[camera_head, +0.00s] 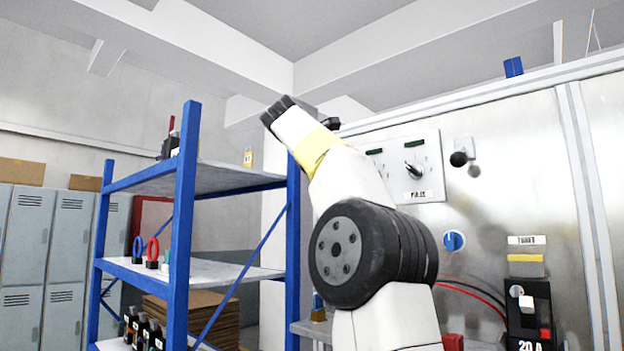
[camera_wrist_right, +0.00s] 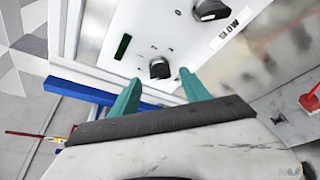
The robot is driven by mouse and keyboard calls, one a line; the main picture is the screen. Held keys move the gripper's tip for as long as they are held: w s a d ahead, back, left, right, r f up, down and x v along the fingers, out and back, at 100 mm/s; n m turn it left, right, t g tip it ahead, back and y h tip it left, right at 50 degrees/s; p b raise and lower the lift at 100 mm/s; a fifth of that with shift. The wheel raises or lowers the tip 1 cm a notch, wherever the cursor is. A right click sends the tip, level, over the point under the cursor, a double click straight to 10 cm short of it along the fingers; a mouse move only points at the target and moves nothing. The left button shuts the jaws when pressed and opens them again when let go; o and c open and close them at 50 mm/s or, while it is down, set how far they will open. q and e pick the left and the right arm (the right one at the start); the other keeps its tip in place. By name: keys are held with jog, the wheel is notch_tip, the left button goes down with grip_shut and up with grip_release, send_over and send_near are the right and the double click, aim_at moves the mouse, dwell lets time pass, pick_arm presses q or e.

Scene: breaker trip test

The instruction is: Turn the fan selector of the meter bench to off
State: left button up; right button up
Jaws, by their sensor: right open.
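A light panel (camera_head: 426,188) on the metal cabinet carries a black selector knob (camera_head: 414,170) with a white label below it; the label is too small to read surely. In the right wrist view the panel (camera_wrist_right: 190,50) shows a black knob (camera_wrist_right: 160,68) and another black knob (camera_wrist_right: 210,9) beside a "SLOW" label (camera_wrist_right: 232,28). I cannot tell which is the fan selector. My right gripper (camera_wrist_right: 162,78) is open, its teal fingers either side of the lower knob, with no clear contact. My arm hides the panel's left part in the head view. My left gripper is not in view.
A black ball-ended lever (camera_head: 458,158) and a blue knob (camera_head: 454,241) are on the cabinet right of the panel. A black breaker (camera_head: 530,318) stands lower right. A blue-framed shelf (camera_head: 182,215) stands at left. A red-handled part (camera_wrist_right: 311,98) shows at right in the wrist view.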

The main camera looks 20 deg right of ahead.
jog(key=v, duration=0.5)
jog(key=shift+s+a, duration=0.15)
jog(key=shift+s, duration=0.05)
jog(key=s+a+f+m+g+y, duration=0.1)
jog(key=s+a+f+m+y, duration=0.3)
jog(key=f, duration=1.2)
jog(key=s+a+f+m+g+y, duration=0.2)
jog(key=s+a+f+m+y, duration=0.2)
jog(key=s+f, duration=0.9)
jog(key=s+a+f+m+g+y, duration=0.1)
jog(key=s+a+f+m+y, duration=0.3)
jog(key=f, duration=1.5)
jog(key=s+m, duration=0.4)
jog(key=m, duration=0.1)
jog(key=shift+s+g, duration=0.3)
jog(key=shift+s, duration=0.1)
jog(key=shift+f, duration=0.1)
